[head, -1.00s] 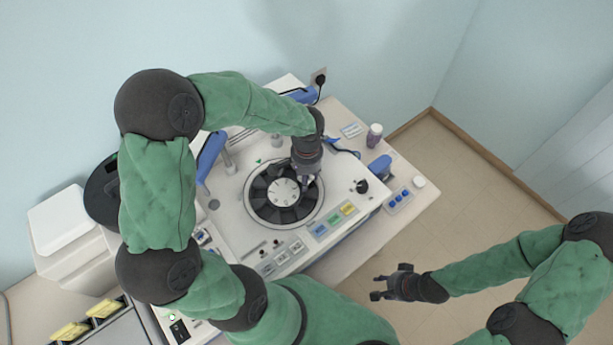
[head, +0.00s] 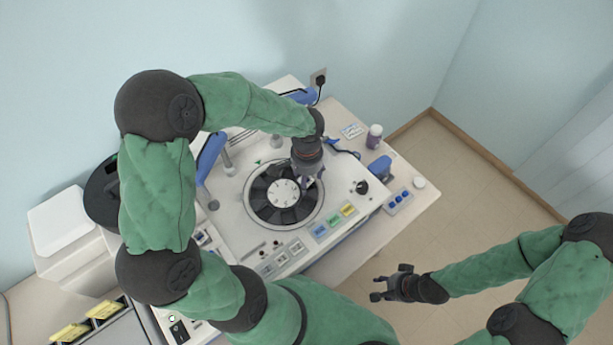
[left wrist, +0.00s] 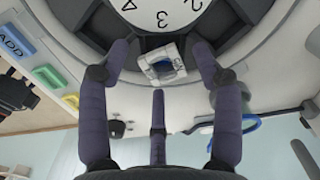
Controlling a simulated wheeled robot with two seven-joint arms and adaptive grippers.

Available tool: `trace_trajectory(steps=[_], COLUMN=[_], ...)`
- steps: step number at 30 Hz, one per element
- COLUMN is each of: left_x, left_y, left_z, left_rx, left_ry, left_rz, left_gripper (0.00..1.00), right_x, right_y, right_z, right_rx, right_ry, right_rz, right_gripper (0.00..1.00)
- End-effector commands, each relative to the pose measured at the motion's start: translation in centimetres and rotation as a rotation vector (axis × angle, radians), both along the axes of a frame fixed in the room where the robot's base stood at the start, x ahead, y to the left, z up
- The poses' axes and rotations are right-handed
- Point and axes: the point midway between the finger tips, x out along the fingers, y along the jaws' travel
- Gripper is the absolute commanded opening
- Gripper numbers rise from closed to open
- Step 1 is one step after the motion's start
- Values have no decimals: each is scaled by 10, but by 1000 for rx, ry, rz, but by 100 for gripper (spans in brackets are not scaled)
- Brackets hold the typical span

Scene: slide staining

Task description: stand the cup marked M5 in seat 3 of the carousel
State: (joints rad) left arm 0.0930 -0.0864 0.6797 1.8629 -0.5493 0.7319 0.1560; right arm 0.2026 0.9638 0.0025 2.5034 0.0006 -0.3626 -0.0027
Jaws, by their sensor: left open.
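The carousel (head: 252,205) is a dark ring with a white numbered hub (head: 284,192), set in the top of a white machine. In the left wrist view the hub (left wrist: 165,14) shows the numerals 2, 3 and 4. A small whitish cup with a blue inside (left wrist: 163,66) stands in the ring at the seat beside the 3; I cannot read its mark. My left gripper (left wrist: 161,48) is open, its fingers on either side of the cup with gaps between. In the head view it (head: 309,184) hides the cup. My right gripper (head: 374,288) is open and empty over the floor.
Coloured buttons (head: 334,219) line the machine's front. A black knob (head: 362,187), a purple-labelled bottle (head: 374,136) and a blue-topped rack (head: 398,201) are to the right. Blue-handled parts (head: 211,155) rise behind the carousel. Yellow-topped boxes (head: 103,309) are at lower left.

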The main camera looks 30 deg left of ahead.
Motion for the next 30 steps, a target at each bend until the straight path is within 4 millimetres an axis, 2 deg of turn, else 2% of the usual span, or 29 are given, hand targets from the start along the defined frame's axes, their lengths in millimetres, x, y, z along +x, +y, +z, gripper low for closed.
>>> trace_trajectory(steps=[1,9,15,21,30], left_x=[2,2,2,1,0], left_y=[0,0,-1,-1,-1], left_z=[13,68,101,117,120], left_rx=[1,1,0,0,0], left_ry=[-7,-7,-5,-2,-1], left_rz=[0,0,0,0,0], left_gripper=[65,65,65,65,65], right_x=[0,0,0,0,0], right_y=[0,0,0,0,0], right_z=[1,2,3,3,3], right_rx=[0,0,0,0,0], right_ry=[-1,0,0,0,0], right_rz=[0,0,0,0,0], right_gripper=[40,40,40,40,40])
